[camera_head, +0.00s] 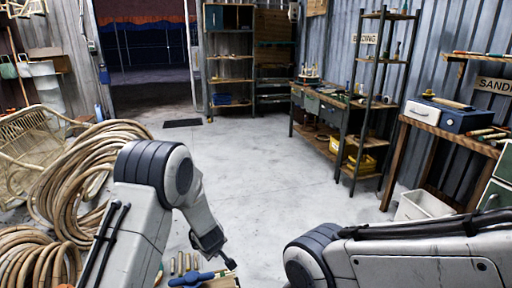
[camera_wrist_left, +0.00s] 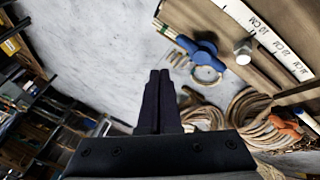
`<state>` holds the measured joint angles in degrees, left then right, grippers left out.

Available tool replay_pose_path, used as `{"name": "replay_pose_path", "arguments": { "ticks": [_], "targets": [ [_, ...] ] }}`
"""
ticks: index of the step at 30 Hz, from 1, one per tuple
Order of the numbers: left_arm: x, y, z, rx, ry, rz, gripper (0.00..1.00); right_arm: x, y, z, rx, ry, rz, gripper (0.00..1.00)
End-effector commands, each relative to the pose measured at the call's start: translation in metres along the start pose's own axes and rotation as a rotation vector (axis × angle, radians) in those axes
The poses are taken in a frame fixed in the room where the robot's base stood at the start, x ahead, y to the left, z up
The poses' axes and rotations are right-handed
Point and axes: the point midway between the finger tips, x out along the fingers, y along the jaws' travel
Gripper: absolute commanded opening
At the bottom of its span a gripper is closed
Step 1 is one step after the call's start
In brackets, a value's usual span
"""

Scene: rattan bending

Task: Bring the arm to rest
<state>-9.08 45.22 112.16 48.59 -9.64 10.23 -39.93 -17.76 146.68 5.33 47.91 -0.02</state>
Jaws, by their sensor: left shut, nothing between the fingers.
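My left arm (camera_head: 150,205) comes in from the left in the head view and bends down at its wrist. My left gripper (camera_head: 226,260) points down near the bottom edge, above the floor and beside a work surface that is mostly cut off. In the left wrist view the two dark fingers (camera_wrist_left: 158,85) lie together, with nothing between them. My right arm (camera_head: 400,255) crosses the bottom right corner of the head view. Its gripper is out of the picture.
A blue tool (camera_head: 192,280) and short rods (camera_head: 185,262) lie near the left gripper. Coiled rattan (camera_head: 85,165) fills the left side. A workbench (camera_head: 340,125) and shelves (camera_head: 380,75) stand at the back right. The middle floor (camera_head: 265,170) is clear.

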Motion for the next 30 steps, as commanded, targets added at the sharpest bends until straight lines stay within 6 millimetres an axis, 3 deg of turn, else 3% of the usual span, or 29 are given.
{"name": "replay_pose_path", "arguments": {
  "ticks": [1, 6, 12, 23, 30],
  "targets": [
    [-0.025, -0.001, -0.003, 0.066, -0.027, 0.015, 0.00, 0.000, 0.000, 0.000, 0.000, 0.000, 0.000, 0.50],
    [-0.099, -0.027, 0.005, 0.330, -0.128, 0.027, 0.00, 0.000, 0.000, 0.000, 0.000, 0.000, 0.000, 0.50],
    [-0.163, -0.074, 0.019, 0.589, -0.210, 0.002, 0.00, 0.000, 0.000, 0.000, 0.000, 0.000, 0.000, 0.50],
    [-0.226, -0.148, 0.037, 0.879, -0.286, -0.081, 0.00, 0.000, 0.000, 0.000, 0.000, 0.000, 0.000, 0.50],
    [-0.254, -0.126, 0.083, 1.035, -0.361, -0.032, 0.00, 0.000, 0.000, 0.000, 0.000, 0.000, 0.000, 0.50]
  ]
}}
